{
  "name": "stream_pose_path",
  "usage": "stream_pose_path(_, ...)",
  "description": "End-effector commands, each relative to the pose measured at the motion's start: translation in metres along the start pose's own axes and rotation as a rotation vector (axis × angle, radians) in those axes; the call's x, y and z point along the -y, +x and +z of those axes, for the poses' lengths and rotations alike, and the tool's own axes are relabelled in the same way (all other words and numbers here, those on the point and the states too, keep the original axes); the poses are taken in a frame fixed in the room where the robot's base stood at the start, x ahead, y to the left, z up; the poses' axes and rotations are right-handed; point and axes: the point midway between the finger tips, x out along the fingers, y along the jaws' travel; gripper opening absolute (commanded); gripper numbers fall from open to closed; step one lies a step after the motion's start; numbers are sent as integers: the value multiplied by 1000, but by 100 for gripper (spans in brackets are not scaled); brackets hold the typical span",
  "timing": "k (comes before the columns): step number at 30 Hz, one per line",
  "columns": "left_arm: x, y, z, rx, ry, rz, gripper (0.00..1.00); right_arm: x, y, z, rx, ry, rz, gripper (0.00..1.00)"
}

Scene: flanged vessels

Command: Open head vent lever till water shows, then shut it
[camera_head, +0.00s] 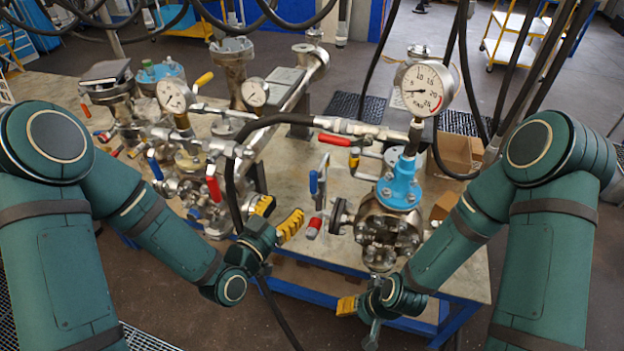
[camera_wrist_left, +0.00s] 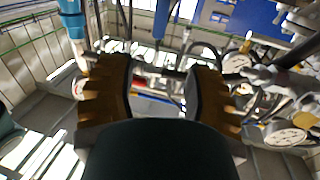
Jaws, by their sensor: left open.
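A flanged metal vessel (camera_head: 388,235) with a light-blue neck (camera_head: 400,184) and a large round gauge (camera_head: 425,88) stands right of centre. Several levers are near it: a red-handled one (camera_head: 335,140), a small yellow one (camera_head: 354,160), a blue-handled one (camera_head: 313,182) and a red-tipped one (camera_head: 313,228). I cannot tell which is the head vent lever. No water is visible. My left gripper (camera_head: 277,217) is open, with yellow finger pads, left of the red-tipped lever; its fingers frame blurred pipework in the left wrist view (camera_wrist_left: 158,88). My right gripper (camera_head: 350,308) is low, before the table edge, its jaws partly hidden.
More vessels, gauges (camera_head: 174,95) and red, blue and yellow valve handles crowd the table's left. A black hose (camera_head: 232,165) arcs down beside my left gripper. Cardboard boxes (camera_head: 457,152) sit behind the right vessel. The table's blue front edge (camera_head: 340,268) runs below. Cables hang overhead.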

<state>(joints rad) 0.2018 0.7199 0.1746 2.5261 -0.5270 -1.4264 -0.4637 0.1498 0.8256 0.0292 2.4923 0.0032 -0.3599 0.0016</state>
Motion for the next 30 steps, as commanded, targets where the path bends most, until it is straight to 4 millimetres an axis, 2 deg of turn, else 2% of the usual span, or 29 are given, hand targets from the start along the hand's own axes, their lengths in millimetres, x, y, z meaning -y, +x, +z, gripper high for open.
stream_pose_path(1, 1, 2, 4, -4, 3, -1, 51, -4, 12, 2, 0, 0, 1, 51)
stream_pose_path(3, 1, 5, 4, -3, 4, 0, 51, -7, 20, 3, 0, 0, 2, 51)
stream_pose_path(19, -2, 18, 2, -3, -4, -1, 51, -27, 77, 11, 1, 2, 12, 51)
stream_pose_path(30, -2, 85, -2, -1, -6, 0, 51, -22, 65, 8, -4, 3, 12, 51)
